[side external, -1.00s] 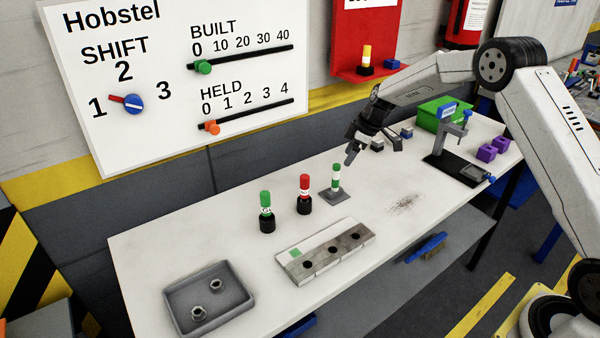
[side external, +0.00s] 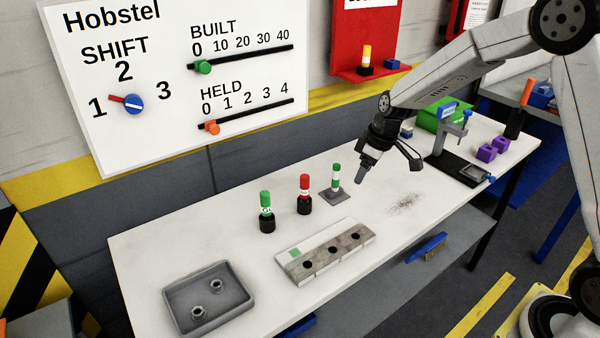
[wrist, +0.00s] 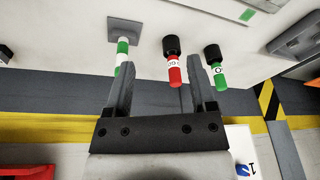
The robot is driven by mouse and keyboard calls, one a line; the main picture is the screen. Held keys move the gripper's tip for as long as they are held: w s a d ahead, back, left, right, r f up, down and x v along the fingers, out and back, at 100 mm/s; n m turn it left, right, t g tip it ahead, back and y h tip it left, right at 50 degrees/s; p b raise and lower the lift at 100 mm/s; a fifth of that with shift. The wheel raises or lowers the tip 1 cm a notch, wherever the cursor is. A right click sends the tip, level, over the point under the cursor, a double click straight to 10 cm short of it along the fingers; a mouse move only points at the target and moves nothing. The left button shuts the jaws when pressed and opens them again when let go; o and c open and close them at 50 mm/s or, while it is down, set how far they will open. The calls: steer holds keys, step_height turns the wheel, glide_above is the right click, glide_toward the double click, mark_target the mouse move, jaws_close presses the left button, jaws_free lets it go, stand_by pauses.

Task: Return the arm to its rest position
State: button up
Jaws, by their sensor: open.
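My gripper (side external: 386,168) is open and empty. In the side external view it hangs above the white bench, right of a green-and-white marker (side external: 336,178) that stands upright on a small grey plate. In the wrist view, the two fingers of my gripper (wrist: 160,90) are spread apart. The green-and-white marker (wrist: 122,58) shows beyond the left finger, partly hidden by it. A red marker (wrist: 174,70) appears between the fingers, farther off. My arm reaches in from the right, bent at the elbow.
The bench (side external: 150,260) holds a red marker (side external: 304,190), a green marker (side external: 266,208), a block with holes (side external: 362,237) and a grey tray (side external: 235,301) with two nuts. A black-based fixture (side external: 450,168), a green bin (side external: 428,120) and purple blocks (side external: 487,153) stand at right.

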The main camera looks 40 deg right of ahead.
steer(key=s+a+m, duration=0.2)
steer(key=s, duration=0.8)
steer(key=s+a+m+h, duration=0.1)
steer(key=s+a+m, duration=0.2)
steer(key=s, duration=0.7)
steer(key=shift+w, duration=0.1)
stand_by(0.3)
